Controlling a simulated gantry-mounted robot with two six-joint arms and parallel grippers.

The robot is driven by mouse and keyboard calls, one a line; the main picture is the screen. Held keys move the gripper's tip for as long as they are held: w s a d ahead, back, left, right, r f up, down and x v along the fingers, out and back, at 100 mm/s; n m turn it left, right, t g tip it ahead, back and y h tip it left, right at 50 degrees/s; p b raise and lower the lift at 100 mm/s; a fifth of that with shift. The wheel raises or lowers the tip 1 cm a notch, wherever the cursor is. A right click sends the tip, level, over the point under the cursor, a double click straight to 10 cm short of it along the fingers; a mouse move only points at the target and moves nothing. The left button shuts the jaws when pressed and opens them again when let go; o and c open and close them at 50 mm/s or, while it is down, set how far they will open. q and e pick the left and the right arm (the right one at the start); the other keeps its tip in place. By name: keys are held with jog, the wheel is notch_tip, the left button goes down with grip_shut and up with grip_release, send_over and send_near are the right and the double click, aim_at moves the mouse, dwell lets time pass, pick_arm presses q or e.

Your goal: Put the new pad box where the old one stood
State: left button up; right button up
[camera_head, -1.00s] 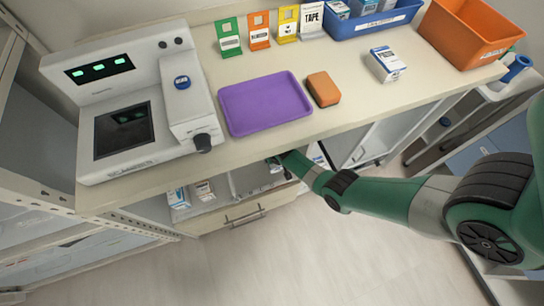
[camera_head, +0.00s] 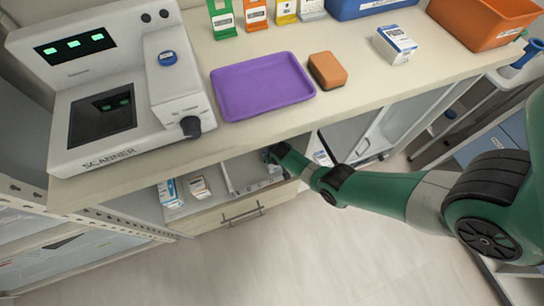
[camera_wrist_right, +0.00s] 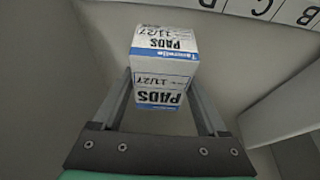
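A white and blue box printed "PADS" and "11/27" (camera_wrist_right: 165,42) stands ahead of my right gripper in the right wrist view. The two fingers of my right gripper (camera_wrist_right: 161,80) reach up to its left and right edges. I cannot tell whether they press on it. In the head view my right gripper (camera_head: 272,155) reaches into the space under the counter and its tips are partly hidden by the counter edge. Another white and blue box (camera_head: 394,44) stands on the counter at the right; its print is too small to read. My left gripper is not in view.
A scanner (camera_head: 110,90), a purple tray (camera_head: 262,86), an orange-brown block (camera_head: 327,71), a blue bin (camera_head: 365,8) and an orange bin (camera_head: 480,25) stand on the counter. Small boxes (camera_head: 199,187) sit below, left of my gripper.

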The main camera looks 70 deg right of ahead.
jog(key=o, duration=0.3)
jog(key=shift+r, duration=0.3)
jog(key=p+v, duration=1.1)
jog(key=v, duration=0.1)
jog(key=shift+d, duration=0.1)
